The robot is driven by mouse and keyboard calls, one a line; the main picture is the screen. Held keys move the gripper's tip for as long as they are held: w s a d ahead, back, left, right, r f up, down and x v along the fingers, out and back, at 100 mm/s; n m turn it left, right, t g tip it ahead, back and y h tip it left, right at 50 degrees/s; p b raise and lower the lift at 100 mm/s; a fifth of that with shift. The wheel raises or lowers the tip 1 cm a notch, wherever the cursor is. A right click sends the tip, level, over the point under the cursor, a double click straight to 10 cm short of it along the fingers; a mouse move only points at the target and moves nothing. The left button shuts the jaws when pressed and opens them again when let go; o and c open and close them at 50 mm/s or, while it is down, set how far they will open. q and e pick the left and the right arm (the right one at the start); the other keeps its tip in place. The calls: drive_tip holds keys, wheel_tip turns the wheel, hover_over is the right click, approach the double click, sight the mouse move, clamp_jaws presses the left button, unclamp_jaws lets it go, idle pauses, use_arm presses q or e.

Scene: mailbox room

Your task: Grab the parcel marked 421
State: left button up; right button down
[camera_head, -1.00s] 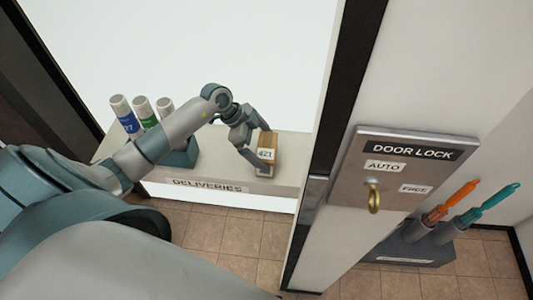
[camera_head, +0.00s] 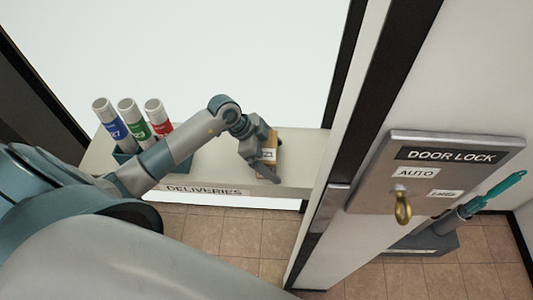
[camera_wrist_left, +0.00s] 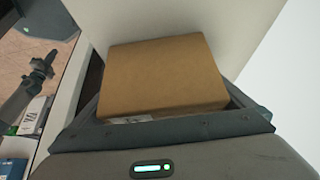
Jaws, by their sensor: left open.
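The parcel is a small brown cardboard box (camera_head: 273,142) with a white label, on the right part of the deliveries shelf in the head view. The label's digits are partly covered by my gripper. In the left wrist view the box (camera_wrist_left: 165,75) fills the space between my fingers, its plain brown face toward the camera and a bit of white label at its lower edge. My left gripper (camera_head: 264,163) is open, with its fingers around the box. I cannot tell whether they touch it. My right gripper is not seen in the head view.
The shelf (camera_head: 215,172) reads DELIVERIES. Three tubes, blue (camera_head: 112,122), green (camera_head: 134,120) and red (camera_head: 158,116), stand in a holder left of my forearm. A door lock panel (camera_head: 440,170) with a brass hook and a teal-handled item (camera_head: 492,192) are at right.

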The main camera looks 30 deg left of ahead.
sight(271, 145)
use_arm(q)
drive_tip(key=shift+f, duration=0.1)
drive_tip(key=shift+a, duration=0.1)
drive_tip(key=c, duration=1)
drive_tip(key=shift+w, duration=0.1)
drive_tip(key=shift+c, duration=1.1)
drive_tip(key=shift+r+b, duration=0.35)
drive_tip(key=shift+r, duration=0.55)
wheel_tip(271, 145, up, 2)
drive_tip(key=shift+r+b, duration=0.2)
drive_tip(key=shift+b, duration=0.25)
drive_tip(key=s+d+r+b, duration=0.1)
drive_tip(key=s+d+r, duration=0.6)
drive_tip(key=s, duration=0.2)
drive_tip(key=shift+d+b, duration=0.2)
drive_tip(key=shift+b, duration=0.2)
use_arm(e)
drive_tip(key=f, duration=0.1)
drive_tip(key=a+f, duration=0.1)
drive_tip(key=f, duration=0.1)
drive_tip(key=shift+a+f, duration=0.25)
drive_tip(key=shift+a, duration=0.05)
